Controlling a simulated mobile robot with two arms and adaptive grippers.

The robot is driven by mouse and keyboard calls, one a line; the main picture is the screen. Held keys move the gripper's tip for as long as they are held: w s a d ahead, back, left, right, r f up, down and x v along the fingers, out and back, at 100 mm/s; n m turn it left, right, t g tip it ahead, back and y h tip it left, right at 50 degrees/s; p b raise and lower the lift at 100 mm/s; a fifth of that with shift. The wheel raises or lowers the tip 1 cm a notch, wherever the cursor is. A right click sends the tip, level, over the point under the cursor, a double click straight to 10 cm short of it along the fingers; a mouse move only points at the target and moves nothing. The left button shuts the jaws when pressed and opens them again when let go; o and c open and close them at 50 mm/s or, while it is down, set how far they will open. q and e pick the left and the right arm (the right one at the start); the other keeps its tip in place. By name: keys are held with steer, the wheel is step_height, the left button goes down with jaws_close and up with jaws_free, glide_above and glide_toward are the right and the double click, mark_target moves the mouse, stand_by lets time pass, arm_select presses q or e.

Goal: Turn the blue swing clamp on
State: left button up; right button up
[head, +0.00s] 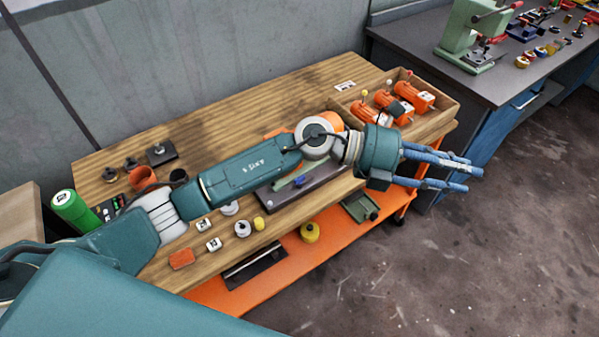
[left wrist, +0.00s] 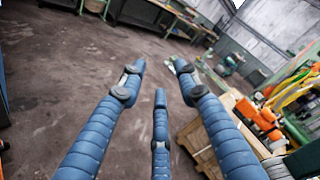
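A small blue part, which looks like the blue swing clamp (head: 299,181), sits on a dark fixture plate (head: 322,178) on the wooden bench, close to a green bar (head: 289,183). My left gripper (head: 474,177) hangs past the bench's right front edge, over the floor, well right of the clamp. Its three blue fingers are spread with nothing between them, as the left wrist view (left wrist: 158,75) shows. My right gripper is not in view.
A wooden tray (head: 447,111) with orange parts stands at the bench's right end. A green bottle (head: 75,210), orange cup (head: 142,177) and several small parts lie at the left. An orange lower shelf (head: 290,262) juts out in front. The floor (head: 480,260) at right is clear.

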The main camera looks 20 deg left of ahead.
arm_select(q)
steer(key=a+f+m+g+y, duration=0.2)
steer(key=a+f+m+y, duration=0.15)
steer(key=f, duration=0.25)
steer(key=y, duration=1.3)
glide_above(303, 180)
steer(key=a, duration=0.2)
step_height(303, 180, down, 6)
steer(key=f+p, duration=0.1)
steer(key=f, duration=0.2)
steer(key=f+p, duration=0.1)
steer(key=f, duration=0.2)
steer(key=f+p, duration=0.1)
steer(key=f, duration=0.2)
steer(key=shift+s+d+f, duration=0.1)
steer(key=shift+d+f, duration=0.25)
steer(key=shift+d, duration=0.05)
steer(key=shift+f, duration=0.45)
jaws_close()
